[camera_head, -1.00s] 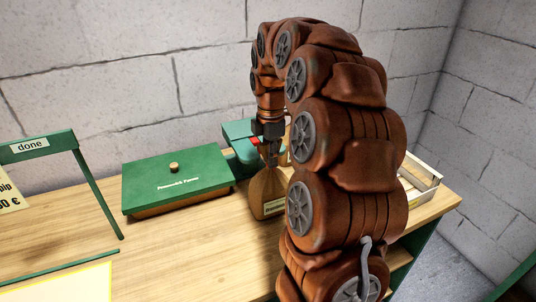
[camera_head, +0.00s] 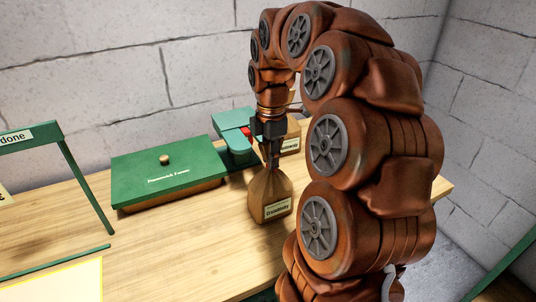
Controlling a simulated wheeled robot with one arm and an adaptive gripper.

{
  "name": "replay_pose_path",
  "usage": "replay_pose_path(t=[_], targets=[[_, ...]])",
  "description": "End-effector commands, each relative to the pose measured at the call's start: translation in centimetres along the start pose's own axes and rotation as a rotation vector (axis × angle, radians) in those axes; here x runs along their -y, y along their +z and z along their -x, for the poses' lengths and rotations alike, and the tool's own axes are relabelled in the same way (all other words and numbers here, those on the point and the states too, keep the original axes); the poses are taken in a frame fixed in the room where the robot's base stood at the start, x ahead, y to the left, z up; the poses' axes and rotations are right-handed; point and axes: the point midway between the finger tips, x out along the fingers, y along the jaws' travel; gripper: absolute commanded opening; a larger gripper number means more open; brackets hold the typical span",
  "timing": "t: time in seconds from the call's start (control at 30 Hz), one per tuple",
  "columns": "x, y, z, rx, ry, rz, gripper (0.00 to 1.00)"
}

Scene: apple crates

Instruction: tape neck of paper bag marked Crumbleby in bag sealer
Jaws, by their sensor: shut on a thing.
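The brown paper bag (camera_head: 263,187) has a pale label that reads Crumbleby. It is upright on or just above the wooden table; I cannot tell which. My gripper (camera_head: 272,160) points down and is shut on the bag's gathered neck. The fingers hide most of the neck, so I cannot see any tape on it. The teal bag sealer (camera_head: 236,140), with a red part on its right side, stands behind and left of the bag. The bag's neck is apart from it in the picture.
A second labelled paper bag (camera_head: 292,142) stands behind my gripper. A green-lidded box (camera_head: 170,182) is left of the sealer. A green frame with a "done" sign (camera_head: 16,138) stands at far left.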

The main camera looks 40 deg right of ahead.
Motion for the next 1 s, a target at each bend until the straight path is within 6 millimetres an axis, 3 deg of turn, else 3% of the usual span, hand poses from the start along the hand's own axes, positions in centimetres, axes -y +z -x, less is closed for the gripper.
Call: replay_pose_path(t=[0.37, 1.0], targets=[[0.5, 0.0, 0.5, 0.000, 0.001, 0.000, 0.00], [0.5, -0.1, 4.4, 0.000, 0.000, 0.001, 0.00]])
